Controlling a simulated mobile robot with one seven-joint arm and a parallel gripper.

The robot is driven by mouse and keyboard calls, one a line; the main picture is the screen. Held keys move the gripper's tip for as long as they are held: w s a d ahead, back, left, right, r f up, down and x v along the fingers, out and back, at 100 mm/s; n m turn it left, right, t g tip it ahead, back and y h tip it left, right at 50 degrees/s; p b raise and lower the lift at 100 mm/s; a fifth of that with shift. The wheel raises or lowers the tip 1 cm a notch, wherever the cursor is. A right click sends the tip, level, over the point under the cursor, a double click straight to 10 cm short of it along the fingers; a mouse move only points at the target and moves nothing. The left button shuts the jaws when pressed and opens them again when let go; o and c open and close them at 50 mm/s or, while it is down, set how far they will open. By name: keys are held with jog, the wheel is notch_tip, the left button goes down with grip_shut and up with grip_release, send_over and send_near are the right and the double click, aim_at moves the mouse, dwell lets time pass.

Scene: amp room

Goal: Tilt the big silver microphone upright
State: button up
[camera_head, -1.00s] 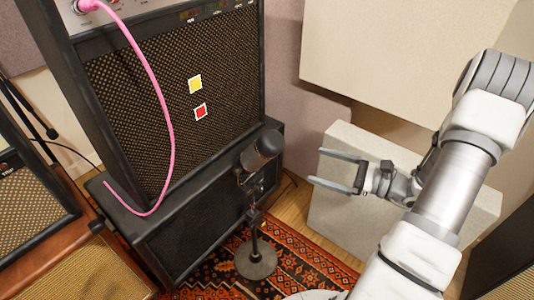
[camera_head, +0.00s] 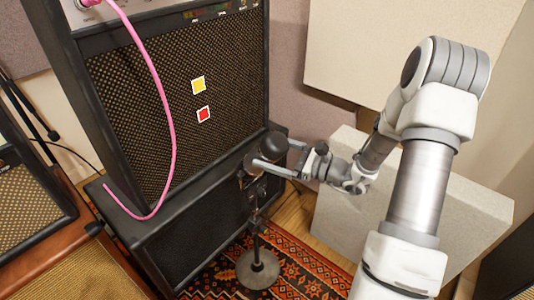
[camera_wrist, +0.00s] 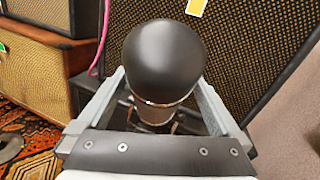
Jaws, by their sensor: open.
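The microphone (camera_head: 272,146) has a dark rounded head and is tilted on its short stand, in front of the big amplifier. In the wrist view its dark head (camera_wrist: 163,60) fills the middle, with a silver band and body (camera_wrist: 152,114) below. My gripper (camera_head: 268,154) reaches in from the right, with its fingers spread on either side of the microphone. In the wrist view the fingers of my gripper (camera_wrist: 162,82) flank it with visible gaps, and I see no clear contact. The round stand base (camera_head: 258,270) rests on the patterned rug.
The large amplifier (camera_head: 110,100) stands on a black cabinet (camera_head: 200,240) close behind the microphone, with a pink cable (camera_head: 168,110) hanging down its front. A pale panel (camera_head: 400,200) stands to the right, behind my arm. Another amplifier (camera_head: 30,200) is at the left.

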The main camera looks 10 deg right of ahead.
jog(key=shift+w+a, duration=0.35)
jog(key=shift+a, duration=0.1)
grip_shut()
dwell(0.3)
